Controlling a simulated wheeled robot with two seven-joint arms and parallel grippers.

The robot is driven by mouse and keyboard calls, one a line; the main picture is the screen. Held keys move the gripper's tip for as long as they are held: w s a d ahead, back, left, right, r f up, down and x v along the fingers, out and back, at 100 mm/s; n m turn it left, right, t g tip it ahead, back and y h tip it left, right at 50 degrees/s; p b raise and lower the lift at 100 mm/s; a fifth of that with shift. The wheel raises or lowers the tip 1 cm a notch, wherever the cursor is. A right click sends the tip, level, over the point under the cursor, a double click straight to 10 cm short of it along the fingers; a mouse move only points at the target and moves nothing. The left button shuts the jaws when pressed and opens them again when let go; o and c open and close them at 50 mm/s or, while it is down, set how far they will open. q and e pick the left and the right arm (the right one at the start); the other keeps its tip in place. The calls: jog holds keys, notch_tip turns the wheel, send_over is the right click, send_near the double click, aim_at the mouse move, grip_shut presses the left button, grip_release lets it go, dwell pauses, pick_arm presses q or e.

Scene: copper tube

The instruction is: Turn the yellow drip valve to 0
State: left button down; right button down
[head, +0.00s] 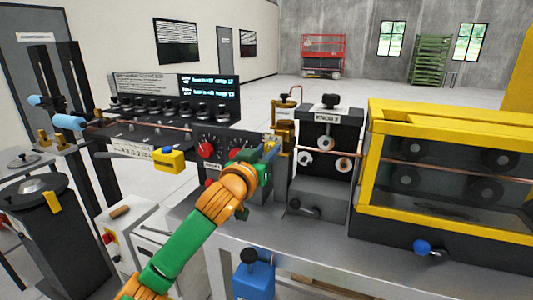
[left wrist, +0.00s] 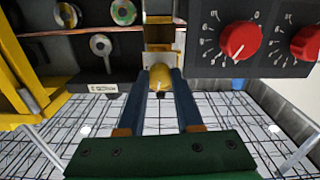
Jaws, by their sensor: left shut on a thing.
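The yellow drip valve shows in the left wrist view as a round yellow knob (left wrist: 160,76) below a yellow-brown housing (left wrist: 160,35). My left gripper (left wrist: 161,82) is shut on this knob, with one blue finger on each side. In the head view the left gripper (head: 270,151) reaches the brass-coloured oiler (head: 284,135) between the dial panel and the grey roller unit. There the gripper hides the knob. I cannot read the valve's scale or its setting. My right gripper is not in view.
Red dial knobs (head: 206,149) (left wrist: 239,40) sit on the panel close beside the left gripper. The grey roller unit (head: 325,150) and a yellow-framed machine (head: 445,215) stand to the right. A copper tube (head: 440,168) runs through the machines. The grey bench top (head: 300,238) in front is clear.

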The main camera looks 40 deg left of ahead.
pick_arm(q)
jog(key=shift+n, duration=1)
jog(key=n, duration=0.2)
jog(key=shift+n+p, duration=0.3)
jog(key=shift+p, duration=0.1)
jog(key=n+p, duration=0.2)
jog(key=n, duration=0.2)
jog(key=shift+r+n, duration=0.1)
jog(key=shift+n, duration=0.2)
jog(key=n+p, duration=0.4)
jog(key=n, duration=0.1)
jog(key=shift+r, duration=0.1)
jog(key=n+p, duration=0.3)
jog(key=shift+n, duration=0.3)
jog(key=shift+f+n+p, duration=0.2)
jog(key=shift+n+p, duration=0.75)
jog(key=shift+n, duration=0.15)
jog(key=c, duration=0.6)
grip_release()
